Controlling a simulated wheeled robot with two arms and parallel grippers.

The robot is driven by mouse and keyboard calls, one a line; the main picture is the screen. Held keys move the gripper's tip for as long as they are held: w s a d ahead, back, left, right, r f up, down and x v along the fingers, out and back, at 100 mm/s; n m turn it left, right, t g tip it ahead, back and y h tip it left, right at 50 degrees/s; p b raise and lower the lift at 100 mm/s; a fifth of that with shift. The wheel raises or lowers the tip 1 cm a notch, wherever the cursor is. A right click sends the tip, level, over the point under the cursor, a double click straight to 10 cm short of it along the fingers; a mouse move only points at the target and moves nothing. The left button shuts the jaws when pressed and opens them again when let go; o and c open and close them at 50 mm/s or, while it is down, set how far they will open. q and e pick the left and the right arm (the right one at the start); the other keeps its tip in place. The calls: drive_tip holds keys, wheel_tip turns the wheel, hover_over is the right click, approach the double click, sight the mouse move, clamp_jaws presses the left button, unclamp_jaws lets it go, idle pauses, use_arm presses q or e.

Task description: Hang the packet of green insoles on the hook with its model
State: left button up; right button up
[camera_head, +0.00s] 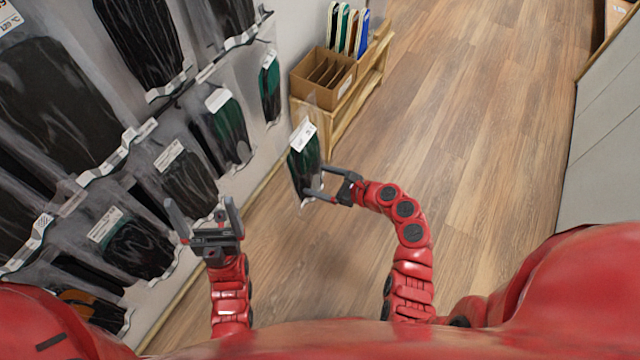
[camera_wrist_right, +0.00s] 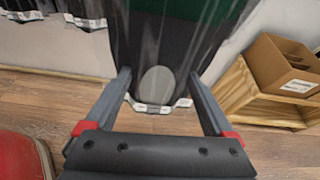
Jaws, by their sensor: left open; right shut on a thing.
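A clear packet of dark and green insoles (camera_head: 304,160) with a white label at its top hangs upright from my right gripper (camera_head: 314,182), clear of the wall. My right gripper is shut on the packet's sides. In the right wrist view the packet (camera_wrist_right: 165,45) fills the space between the two fingers (camera_wrist_right: 160,85), its green part at the top. My left gripper (camera_head: 201,206) is open and empty, in front of the lower wall packets. Green-coloured packets hang on the wall at the middle (camera_head: 230,135), far end (camera_head: 270,88) and lower left (camera_head: 140,247). The hooks are mostly hidden.
A wooden shelf (camera_head: 340,128) with a cardboard box (camera_head: 322,80) and several coloured insoles (camera_head: 347,28) stands against the wall beyond the packet. Large dark packets (camera_head: 55,95) cover the left wall. The wooden floor (camera_head: 480,130) is free. A grey counter (camera_head: 610,150) stands at the right.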

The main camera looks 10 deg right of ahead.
drive_tip(key=w+a+b, duration=0.2)
drive_tip(key=w+a, duration=0.2)
drive_tip(key=a, duration=0.2)
drive_tip(key=shift+w+a, duration=0.15)
drive_tip(key=shift+w, duration=0.15)
drive_tip(key=shift+r, duration=0.1)
idle(0.4)
